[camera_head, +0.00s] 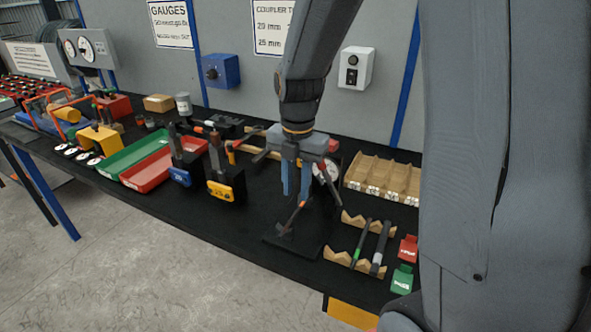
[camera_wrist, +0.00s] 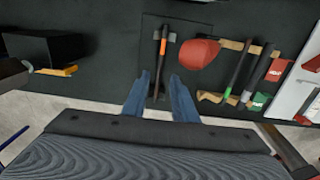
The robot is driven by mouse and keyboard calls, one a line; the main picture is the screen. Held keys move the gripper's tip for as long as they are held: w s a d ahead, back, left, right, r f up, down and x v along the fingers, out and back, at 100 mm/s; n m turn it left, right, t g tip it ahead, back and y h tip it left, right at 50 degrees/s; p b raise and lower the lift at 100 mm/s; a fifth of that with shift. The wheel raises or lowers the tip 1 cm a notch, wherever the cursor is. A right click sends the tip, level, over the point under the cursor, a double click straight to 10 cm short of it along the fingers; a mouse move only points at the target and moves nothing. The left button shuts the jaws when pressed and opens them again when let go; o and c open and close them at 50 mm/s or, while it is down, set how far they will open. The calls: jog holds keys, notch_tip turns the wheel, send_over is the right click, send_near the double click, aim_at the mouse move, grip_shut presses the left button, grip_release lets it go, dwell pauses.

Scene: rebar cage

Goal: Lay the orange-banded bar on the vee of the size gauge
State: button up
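The orange-banded bar (camera_wrist: 163,50) is dark and thin, with its orange band towards its far end in the wrist view. It also shows slanting below my gripper in the head view (camera_head: 299,209). The size gauge has a dark base plate (camera_head: 300,245) and a white dial (camera_head: 331,168), partly hidden by my gripper. The bar lies over this plate, across a small grey vee block (camera_wrist: 171,37); I cannot tell how fully it is seated. My gripper (camera_wrist: 159,80) is open, its blue fingers apart on either side of the bar's near end. It also shows in the head view (camera_head: 297,195).
Right of the gauge, a notched wooden rack (camera_head: 340,257) holds a green-banded bar (camera_head: 361,244) and a pale-banded bar (camera_head: 379,250). Red (camera_head: 408,247) and green (camera_head: 402,279) tags lie beside it. A wooden bin (camera_head: 383,178) stands behind; yellow-labelled (camera_head: 222,190) and blue-labelled blocks stand left.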

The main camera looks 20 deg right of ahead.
notch_tip(320, 180, up, 6)
jog(key=b, duration=0.1)
jog(key=s+f+m, duration=0.2)
jog(key=s+m, duration=0.1)
jog(key=m, duration=0.5)
jog(key=s+f+m, duration=0.3)
jog(key=m, duration=0.5)
jog(key=s+f+m+t, duration=0.1)
jog(key=s+f+m, duration=0.2)
jog(key=m, duration=0.5)
jog(key=shift+s+a, duration=0.1)
jog(key=shift+s, duration=0.3)
jog(key=m, duration=0.1)
jog(key=s+m, duration=0.1)
jog(key=m, duration=0.1)
jog(key=shift+s+a+f, duration=0.1)
jog(key=shift+f, duration=0.2)
